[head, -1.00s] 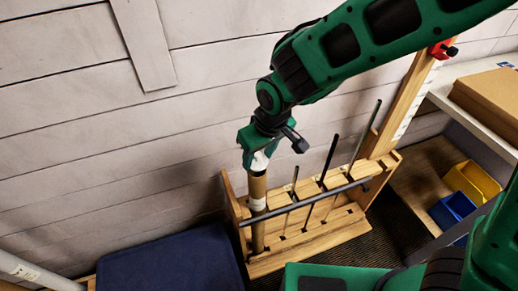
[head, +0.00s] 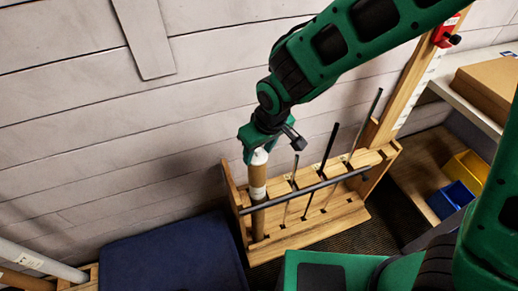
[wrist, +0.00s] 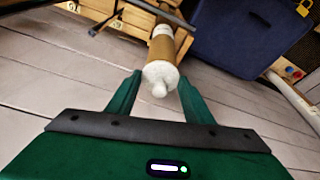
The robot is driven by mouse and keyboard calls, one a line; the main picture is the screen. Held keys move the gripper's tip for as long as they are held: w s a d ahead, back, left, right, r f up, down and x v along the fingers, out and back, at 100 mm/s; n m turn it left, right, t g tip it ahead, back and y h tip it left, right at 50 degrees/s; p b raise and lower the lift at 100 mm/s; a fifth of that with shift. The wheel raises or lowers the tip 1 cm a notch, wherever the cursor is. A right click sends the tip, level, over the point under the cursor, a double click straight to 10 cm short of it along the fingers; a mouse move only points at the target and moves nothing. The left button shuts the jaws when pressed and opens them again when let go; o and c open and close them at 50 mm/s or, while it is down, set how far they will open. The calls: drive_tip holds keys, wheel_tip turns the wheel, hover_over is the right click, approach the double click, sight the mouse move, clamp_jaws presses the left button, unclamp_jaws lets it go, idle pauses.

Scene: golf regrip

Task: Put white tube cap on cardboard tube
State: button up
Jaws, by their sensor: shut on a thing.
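The cardboard tube (head: 258,177) is brown with a white band and stands upright in the wooden rack. The white tube cap (head: 260,157) is at the tube's top end, in line with it. In the wrist view the cap (wrist: 160,75) shows its round knob toward me, with the tube (wrist: 162,48) directly behind it. My gripper (head: 257,152) is above the tube, shut on the cap. In the wrist view its fingers (wrist: 158,88) lie on either side of the cap. How far the cap is seated is hidden.
The wooden rack (head: 345,212) holds several thin dark shafts, and a dark bar crosses its front. A navy padded surface (head: 172,262) is to the left. Yellow (head: 466,172) and blue (head: 450,198) bins and a cardboard box (head: 487,90) are at the right. The plank wall is close behind.

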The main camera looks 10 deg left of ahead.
drive_tip(key=shift+f, duration=0.3)
drive_tip(key=o, duration=0.9)
drive_tip(key=v, duration=1)
drive_tip(key=shift+d+r, duration=0.15)
drive_tip(key=shift+r, duration=0.2)
